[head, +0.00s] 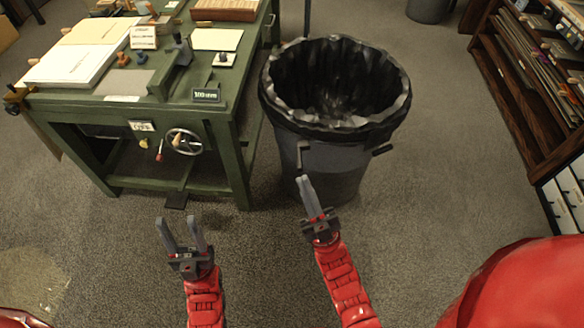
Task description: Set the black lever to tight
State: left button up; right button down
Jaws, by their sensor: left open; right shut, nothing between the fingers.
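I cannot pick out the black lever or a "tight" marking with certainty at this size. The green workbench (228,128) at upper left carries a handwheel (183,141) on its front. Beside the wheel hangs a small lever with a red end (159,151), below a small white label (142,126). My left gripper (182,222) is open and empty, in front of the bench and apart from it. My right gripper (304,181) is shut and empty, in front of the bin.
A dark bin (322,160) with a black liner stands right of the bench. A wooden shelf (515,100) stands at the right. The carpet between bin and shelf is clear.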

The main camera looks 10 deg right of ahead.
jog(key=w+a+f+n+g+b, duration=0.1)
jog(key=w+a+f+n+g, duration=0.1)
jog(key=w+a+f+g, duration=0.45)
jog(key=w+a+f+n+g+b, duration=0.1)
jog(key=a+f+n+g+b, duration=0.15)
jog(key=a+f, duration=0.65)
jog(key=w+f+n+g+h+b, duration=0.2)
jog(key=f+h, duration=0.3)
jog(key=f, duration=0.7)
jog(key=w+f+n+g+h+b, duration=0.1)
jog(key=w+f+g+h, duration=0.2)
jog(key=f, duration=0.8)
jog(key=w+d+r+t+h+b, duration=0.1)
jog(key=w+d+t+h+b, duration=0.25)
jog(key=d+h, duration=0.4)
notch_tip(320, 180, up, 8)
jog(key=d+m+t+h+b, duration=0.1)
jog(key=t+h, duration=0.2)
jog(key=h, duration=0.4)
jog(key=shift+s, duration=0.3)
jog(key=shift+t, duration=0.25)
